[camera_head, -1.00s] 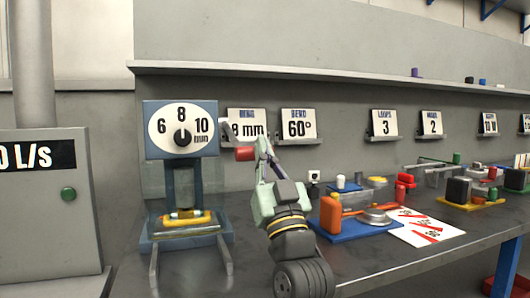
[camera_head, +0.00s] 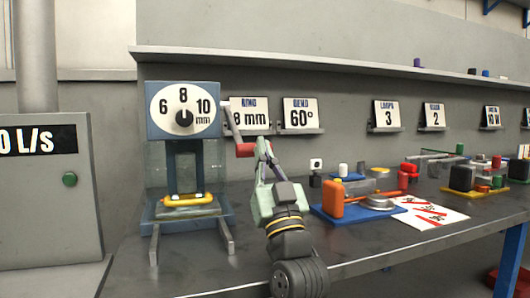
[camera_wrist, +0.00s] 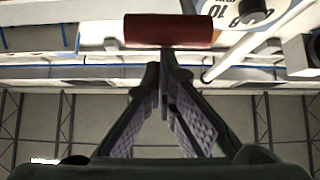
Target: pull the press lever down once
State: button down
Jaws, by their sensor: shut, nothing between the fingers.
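The press (camera_head: 222,170) stands at the left of the bench, with a blue frame and a dial (camera_head: 184,111) reading 6, 8, 10 mm. Its lever (camera_head: 233,124) slants down to the right from beside the dial and ends in a red handle (camera_head: 246,150). My gripper (camera_head: 262,143) is shut, its fingertips beside the right end of the handle in the head view. In the wrist view the red handle (camera_wrist: 172,31) lies crosswise just beyond the fingertips (camera_wrist: 166,52), not between them. I cannot tell whether they touch. A yellow piece (camera_head: 188,199) sits low in the press.
Right of my arm, a blue tray (camera_head: 345,222) carries an orange block (camera_head: 332,198) and metal parts. A marked sheet (camera_head: 432,212) and more fixtures lie farther right. Signs stand along the wall, including a 60° card (camera_head: 300,113). A grey cabinet (camera_head: 50,210) stands at the left.

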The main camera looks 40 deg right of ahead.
jog(key=shift+w+d+f+g, duration=0.1)
jog(key=shift+w+f+g, duration=0.2)
jog(key=shift+w+f, duration=0.35)
jog(key=s+a+f, duration=0.1)
jog(key=s+a, duration=0.1)
jog(key=s, duration=0.6)
jog(key=s+a+f, duration=0.1)
jog(key=s+a, duration=0.1)
jog(key=s, duration=0.6)
jog(key=shift+s+a, duration=0.15)
jog(key=shift+a, duration=0.15)
jog(key=shift+f, duration=0.1)
